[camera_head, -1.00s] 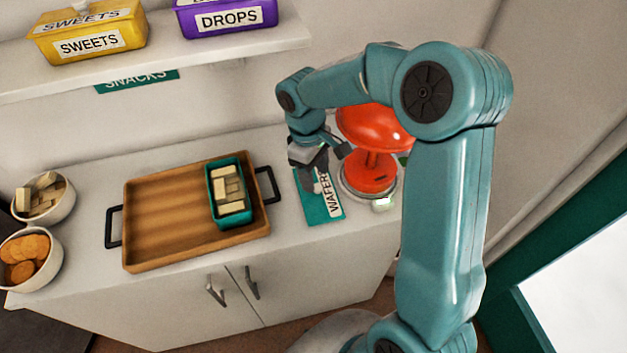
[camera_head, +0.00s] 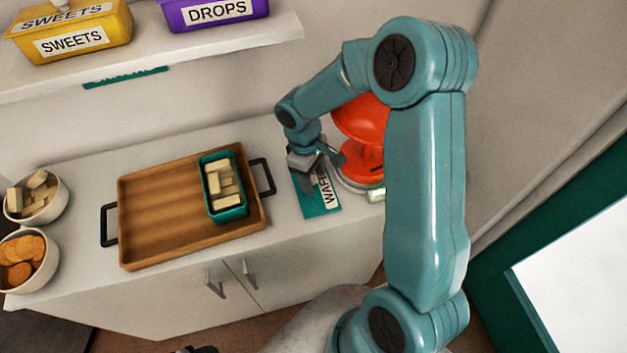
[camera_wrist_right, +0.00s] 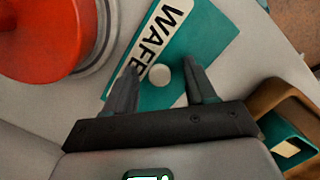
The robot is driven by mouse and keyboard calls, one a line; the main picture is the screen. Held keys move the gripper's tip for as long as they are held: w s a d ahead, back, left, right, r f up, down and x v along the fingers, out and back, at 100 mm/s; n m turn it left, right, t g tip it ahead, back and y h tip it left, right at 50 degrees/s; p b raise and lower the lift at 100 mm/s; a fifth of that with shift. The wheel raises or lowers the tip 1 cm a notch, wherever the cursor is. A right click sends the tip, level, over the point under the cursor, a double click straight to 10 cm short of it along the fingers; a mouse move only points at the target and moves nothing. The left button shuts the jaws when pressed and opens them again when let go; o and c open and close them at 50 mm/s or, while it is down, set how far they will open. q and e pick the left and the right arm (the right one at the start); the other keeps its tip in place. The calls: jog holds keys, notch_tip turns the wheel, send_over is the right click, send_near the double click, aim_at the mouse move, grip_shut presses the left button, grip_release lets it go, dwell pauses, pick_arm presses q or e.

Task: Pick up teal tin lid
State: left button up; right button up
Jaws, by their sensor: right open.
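The teal tin lid (camera_head: 318,209) with a white label that begins "WAFE" lies flat on the counter, right of the wooden tray. In the right wrist view the teal lid (camera_wrist_right: 205,38) shows a round pale knob (camera_wrist_right: 159,75). My right gripper (camera_head: 325,172) is over the lid, open and empty. In the right wrist view its fingers (camera_wrist_right: 162,70) stand on either side of the knob, with gaps to it. Part of the lid is hidden behind the gripper. My left gripper cannot be made out.
A red scale-like object (camera_head: 362,122) stands close right of the lid. The wooden tray (camera_head: 160,215) holds an open teal tin (camera_head: 228,215) of wafers. Bowls of wafers (camera_head: 60,208) and biscuits (camera_head: 48,268) stand left. A shelf (camera_head: 200,47) hangs above.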

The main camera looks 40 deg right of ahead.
jog(key=shift+w+a, duration=0.1)
grip_shut()
jog(key=shift+r, duration=0.1)
